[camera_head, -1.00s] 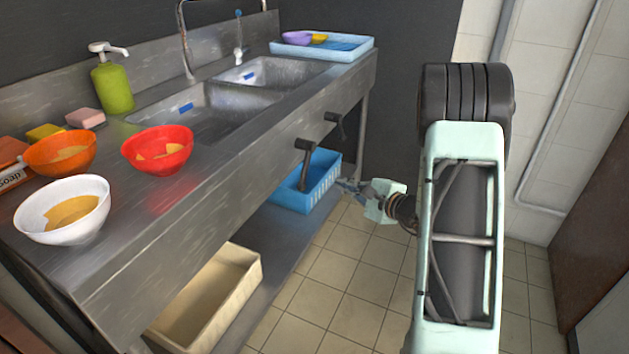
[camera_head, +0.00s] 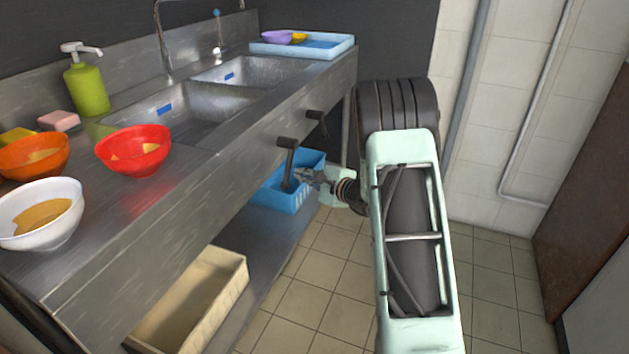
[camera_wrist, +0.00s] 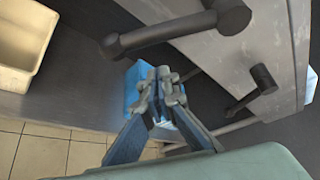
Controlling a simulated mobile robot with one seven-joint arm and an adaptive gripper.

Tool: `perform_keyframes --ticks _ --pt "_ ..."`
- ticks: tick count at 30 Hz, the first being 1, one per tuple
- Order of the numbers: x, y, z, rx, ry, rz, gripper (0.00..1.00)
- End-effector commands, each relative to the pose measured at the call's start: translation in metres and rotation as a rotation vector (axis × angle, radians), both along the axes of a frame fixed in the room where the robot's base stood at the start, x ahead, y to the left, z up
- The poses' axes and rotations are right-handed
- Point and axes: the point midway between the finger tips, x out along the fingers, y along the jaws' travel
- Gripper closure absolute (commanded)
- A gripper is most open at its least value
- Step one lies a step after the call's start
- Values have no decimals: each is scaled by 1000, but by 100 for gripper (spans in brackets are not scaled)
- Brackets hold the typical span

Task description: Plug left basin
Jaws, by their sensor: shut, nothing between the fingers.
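The left basin (camera_head: 190,106) is the nearer steel basin in the counter, with a small blue mark on its wall. The right basin (camera_head: 262,70) lies beyond it. Two dark levers stick out of the counter front: a nearer one (camera_head: 288,160), hanging down, and a farther one (camera_head: 317,118). The wrist view also shows the nearer lever (camera_wrist: 165,36) and the farther lever (camera_wrist: 250,92). My gripper (camera_head: 303,180) is shut and empty, just right of the nearer lever's lower end in the head view. In the wrist view my gripper (camera_wrist: 163,82) appears apart from both levers.
A blue crate (camera_head: 275,196) and a beige bin (camera_head: 190,305) stand on the lower shelf. Red (camera_head: 135,158), orange (camera_head: 30,165) and white bowls (camera_head: 40,235) sit on the counter near a green soap bottle (camera_head: 87,92). A blue tray (camera_head: 335,50) is at the far end. Tiled floor is clear.

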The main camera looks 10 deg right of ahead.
Motion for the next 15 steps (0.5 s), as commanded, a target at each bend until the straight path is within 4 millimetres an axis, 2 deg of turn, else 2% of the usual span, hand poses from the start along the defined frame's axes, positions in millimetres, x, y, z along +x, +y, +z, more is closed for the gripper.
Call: perform_keyframes --ticks 1,6,15 --pt "-5 4 6 -1 -3 -1 100" --pt "-14 14 15 0 -3 -1 100" --pt "-18 18 17 0 -3 -2 100"
